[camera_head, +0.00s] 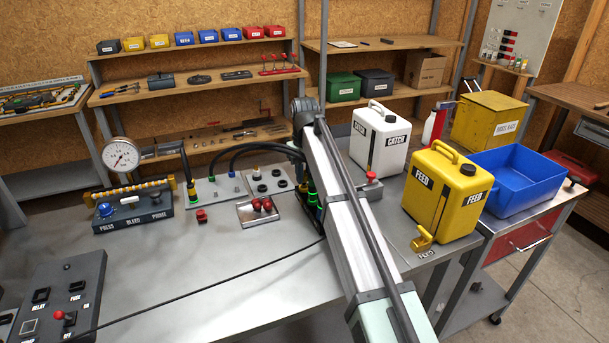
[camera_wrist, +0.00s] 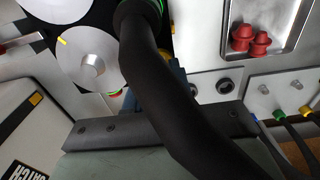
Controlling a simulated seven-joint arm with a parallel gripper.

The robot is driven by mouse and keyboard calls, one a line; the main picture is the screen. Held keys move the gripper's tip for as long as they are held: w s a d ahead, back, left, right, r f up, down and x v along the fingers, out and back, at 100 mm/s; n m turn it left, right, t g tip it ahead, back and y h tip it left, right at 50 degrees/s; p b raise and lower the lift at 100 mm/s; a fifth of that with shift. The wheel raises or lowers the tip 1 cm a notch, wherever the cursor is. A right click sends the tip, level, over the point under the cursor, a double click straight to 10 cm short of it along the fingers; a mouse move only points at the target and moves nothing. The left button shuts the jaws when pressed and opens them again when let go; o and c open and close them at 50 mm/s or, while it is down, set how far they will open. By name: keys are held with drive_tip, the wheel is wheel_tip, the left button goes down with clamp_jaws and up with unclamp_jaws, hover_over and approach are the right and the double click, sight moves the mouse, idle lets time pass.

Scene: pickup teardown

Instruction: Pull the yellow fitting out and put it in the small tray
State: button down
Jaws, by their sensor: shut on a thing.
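A small yellow fitting (camera_wrist: 304,111) shows beside a green one on a pale plate at the right of the wrist view; I cannot tell if it is the task's one. The small metal tray (camera_head: 243,214) stands left of my arm in the head view, with red caps in it. The tray (camera_wrist: 282,49) also shows at the top right of the wrist view. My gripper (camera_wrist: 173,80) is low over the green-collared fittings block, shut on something. A thick black hose crosses in front of it and hides the jaws and what they hold. My arm hides it in the head view.
A white CATCH can (camera_head: 380,139) and a yellow FEED can (camera_head: 445,195) stand right of my arm. A blue bin (camera_head: 515,180) is farther right. Black hoses (camera_head: 245,147) arch to the left. The front bench surface (camera_head: 220,260) is mostly clear, crossed by a thin cable.

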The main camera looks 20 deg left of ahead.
sight(249, 215)
drive_tip(key=shift+r, duration=0.1)
drive_tip(key=shift+r, duration=1.95)
drive_tip(key=s+a+n, duration=1.2)
drive_tip(key=s+n, duration=0.1)
drive_tip(key=n, duration=0.5)
drive_tip(key=shift+s+a+f, duration=0.1)
drive_tip(key=shift+f, duration=4.55)
drive_tip(key=shift+f, duration=0.15)
drive_tip(key=c, duration=1)
unclamp_jaws()
